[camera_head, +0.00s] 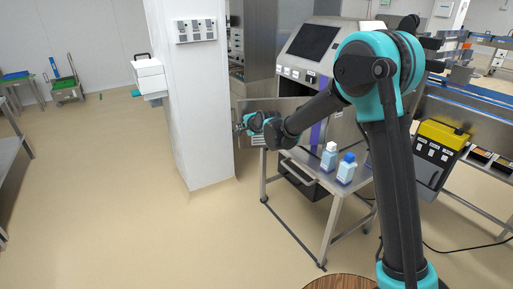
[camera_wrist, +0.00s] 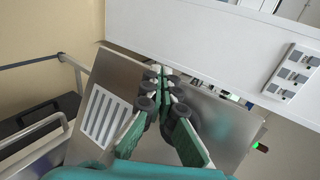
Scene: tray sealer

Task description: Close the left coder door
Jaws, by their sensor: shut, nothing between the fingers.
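The left coder door looks like a grey metal panel (camera_head: 272,106) standing out from the machine in the head view, beside the white pillar. In the wrist view a steel panel with a slotted vent (camera_wrist: 126,70) spreads behind my fingers; it appears to be this door. My gripper (camera_head: 240,127) is at the panel's left edge, between it and the pillar. In the wrist view the fingertips (camera_wrist: 162,72) are together and empty, over the panel's upper edge. I cannot tell whether they touch it. My arm hides part of the panel and machine front.
The white pillar (camera_head: 192,110) stands close left of my gripper; its switch box (camera_wrist: 292,70) shows in the wrist view. A small steel table (camera_head: 318,181) holds two bottles, white-capped (camera_head: 329,156) and blue-capped (camera_head: 346,168). A conveyor (camera_head: 470,100) runs at right.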

